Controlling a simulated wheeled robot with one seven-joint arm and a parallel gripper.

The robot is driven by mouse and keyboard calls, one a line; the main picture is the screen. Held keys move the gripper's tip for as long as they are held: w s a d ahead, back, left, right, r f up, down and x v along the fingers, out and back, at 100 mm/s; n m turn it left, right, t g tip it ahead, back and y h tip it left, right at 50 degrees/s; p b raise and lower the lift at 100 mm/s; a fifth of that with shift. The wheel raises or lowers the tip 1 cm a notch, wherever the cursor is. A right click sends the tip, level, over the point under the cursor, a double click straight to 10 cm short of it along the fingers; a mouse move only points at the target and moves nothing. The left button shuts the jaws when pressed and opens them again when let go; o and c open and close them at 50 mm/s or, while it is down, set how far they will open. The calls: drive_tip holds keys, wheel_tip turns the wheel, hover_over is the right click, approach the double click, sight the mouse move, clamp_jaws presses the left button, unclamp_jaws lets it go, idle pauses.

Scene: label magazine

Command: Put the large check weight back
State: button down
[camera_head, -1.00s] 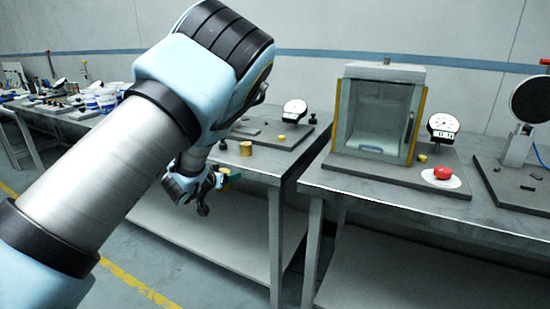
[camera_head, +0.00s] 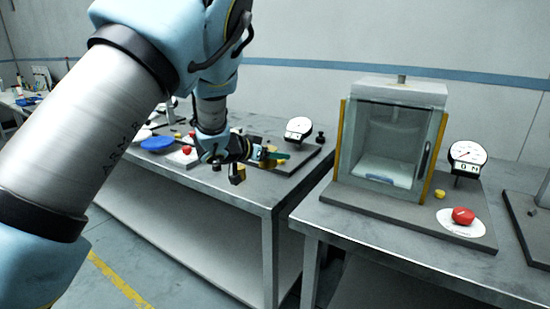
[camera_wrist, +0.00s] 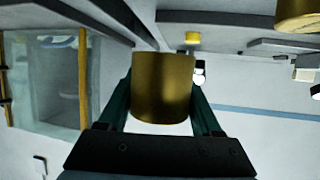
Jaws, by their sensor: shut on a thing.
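My gripper (camera_head: 276,156) reaches over the left bench. Its teal fingers are shut on a brass cylindrical weight (camera_wrist: 163,86). In the wrist view the weight sits squarely between the fingers; in the head view it (camera_head: 267,160) is small and partly covered by the fingers. A second brass cylinder (camera_wrist: 297,13) shows cut off at the top right of the wrist view, apart from the held one. In the head view a brass patch (camera_head: 241,169) shows below my wrist, partly hidden. I cannot tell which cylinder is larger, nor whether the held weight touches a surface.
A dial gauge (camera_head: 299,128) and a dark base board stand near the fingers on the left bench. A glass-fronted enclosure (camera_head: 395,135) stands on the right bench, with a red button (camera_head: 463,216) and another dial (camera_head: 467,155). A gap separates the benches. A blue item (camera_head: 157,144) lies farther left.

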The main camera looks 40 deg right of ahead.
drive_tip(key=shift+f+p, duration=0.7)
drive_tip(key=shift+f, duration=2.75)
drive_tip(key=shift+c, duration=0.3)
unclamp_jaws()
drive_tip(key=shift+f, duration=0.2)
drive_tip(key=shift+r, duration=0.15)
drive_tip(key=b+v, duration=0.2)
drive_tip(key=v, duration=1)
drive_tip(key=shift+a+b, duration=0.1)
drive_tip(key=shift+b, duration=0.3)
drive_tip(key=shift+w, duration=0.1)
